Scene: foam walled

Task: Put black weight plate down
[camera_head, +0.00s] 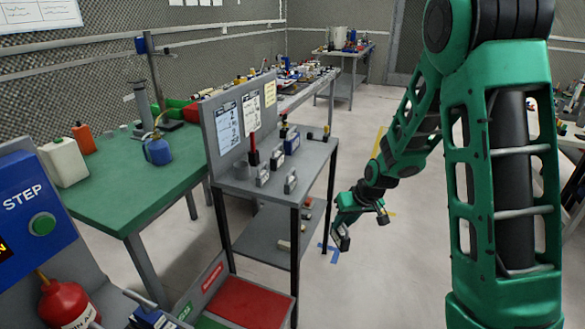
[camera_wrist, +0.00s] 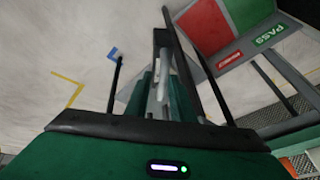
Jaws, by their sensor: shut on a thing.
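My gripper (camera_head: 361,224) hangs at the end of my green arm, over the floor just right of the grey two-level stand (camera_head: 312,160). It points downward and stays apart from the stand. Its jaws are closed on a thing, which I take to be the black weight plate. The plate's outline is hard to make out against the dark fingers in either view. In the wrist view my gripper (camera_wrist: 163,88) reaches up the middle of the picture, with dark bars and pale floor beyond it.
Several small weights and tools stand on the stand's top. A red bin (camera_head: 250,303) is in front of it, and also shows in the wrist view (camera_wrist: 202,25) beside a green PASS area (camera_wrist: 248,12). A green table (camera_head: 150,185) is at left. Floor beneath my gripper is clear, with blue tape (camera_head: 328,250).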

